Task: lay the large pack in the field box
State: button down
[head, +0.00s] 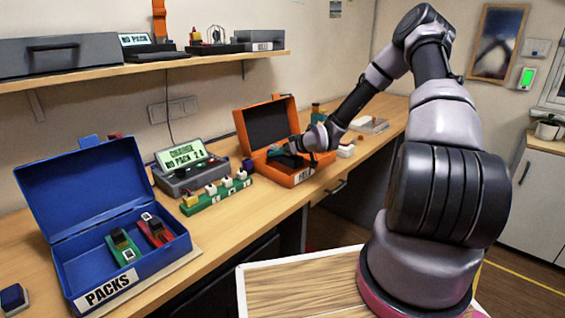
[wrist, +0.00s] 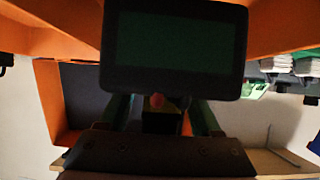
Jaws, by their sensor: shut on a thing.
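The orange field box (head: 243,125) stands open on the bench, its lid raised at the back and a partly covered white label (head: 304,175) on its front. My gripper (head: 293,148) is low inside its opening, below the lid. In the wrist view my gripper (wrist: 160,118) is shut on a dark thing with a small reddish spot, taken as the large pack (wrist: 158,120). Most of the pack is hidden, and I cannot tell whether it touches the box floor. A dark rectangular panel with a greenish face (wrist: 175,48) fills the upper middle of the wrist view.
The open blue PACKS box (head: 72,262) at front left holds a green pack (head: 124,248) and a red pack (head: 154,230). A charger (head: 186,171) and a green strip with several plugs (head: 217,193) stand between the boxes. A shelf (head: 150,70) runs above.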

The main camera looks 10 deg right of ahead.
aim_at(279, 161)
jog(key=shift+f, duration=2)
jog(key=shift+a+f, duration=0.1)
jog(key=shift+c, duration=0.4)
grip_release()
jog(key=shift+f, duration=0.1)
